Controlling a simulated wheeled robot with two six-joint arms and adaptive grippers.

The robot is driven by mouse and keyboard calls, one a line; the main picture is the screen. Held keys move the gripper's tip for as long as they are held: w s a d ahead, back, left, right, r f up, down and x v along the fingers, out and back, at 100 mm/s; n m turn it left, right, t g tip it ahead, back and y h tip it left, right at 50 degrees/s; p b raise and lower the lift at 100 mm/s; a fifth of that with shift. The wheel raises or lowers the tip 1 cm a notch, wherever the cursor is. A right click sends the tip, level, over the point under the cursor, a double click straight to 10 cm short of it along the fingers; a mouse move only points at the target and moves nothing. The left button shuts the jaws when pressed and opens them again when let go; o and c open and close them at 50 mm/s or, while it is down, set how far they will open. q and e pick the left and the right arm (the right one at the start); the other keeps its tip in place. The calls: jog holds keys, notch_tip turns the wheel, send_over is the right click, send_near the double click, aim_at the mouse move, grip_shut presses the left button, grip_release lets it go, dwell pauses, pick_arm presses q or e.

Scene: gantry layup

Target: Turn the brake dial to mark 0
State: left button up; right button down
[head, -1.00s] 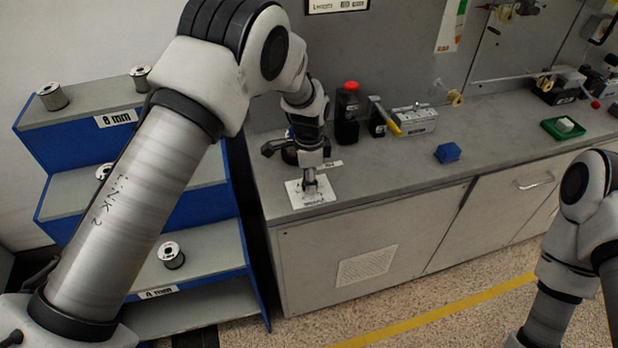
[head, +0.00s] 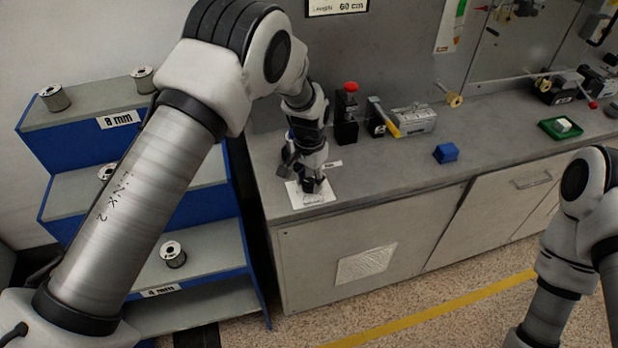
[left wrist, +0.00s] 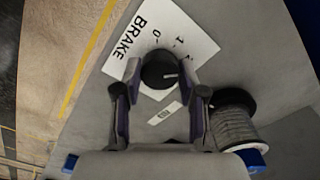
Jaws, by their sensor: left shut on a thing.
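The brake dial (left wrist: 159,70) is a round black knob on a white card (left wrist: 190,38) lettered BRAKE, with a 0 and further marks printed around it. A short white line on the knob points right in the left wrist view, away from the 0, which is above the knob. My left gripper (left wrist: 160,74) is shut on the dial, one finger on each side. In the head view my left gripper (head: 313,186) points down onto the card (head: 296,196) near the bench's front edge and hides most of the dial. My right gripper is out of view.
A wire spool (left wrist: 236,122) stands close beside my left gripper. Behind are a black box with a red button (head: 347,112) and a grey device with a yellow handle (head: 412,121). A blue block (head: 446,152) sits farther right. A spool shelf (head: 75,118) stands left.

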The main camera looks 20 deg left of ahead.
pick_arm(q)
jog(key=n, duration=0.4)
jog(key=shift+s+f+n, duration=0.2)
jog(key=shift+f+n, duration=0.05)
jog(key=shift+n, duration=0.05)
jog(key=n, duration=0.4)
jog(key=shift+n, duration=0.3)
jog(key=n, duration=0.4)
jog(key=shift+n, duration=2.2)
jog(key=o, duration=1.1)
jog(key=shift+o, duration=0.2)
jog(key=shift+w, duration=0.2)
jog(key=shift+r, duration=0.1)
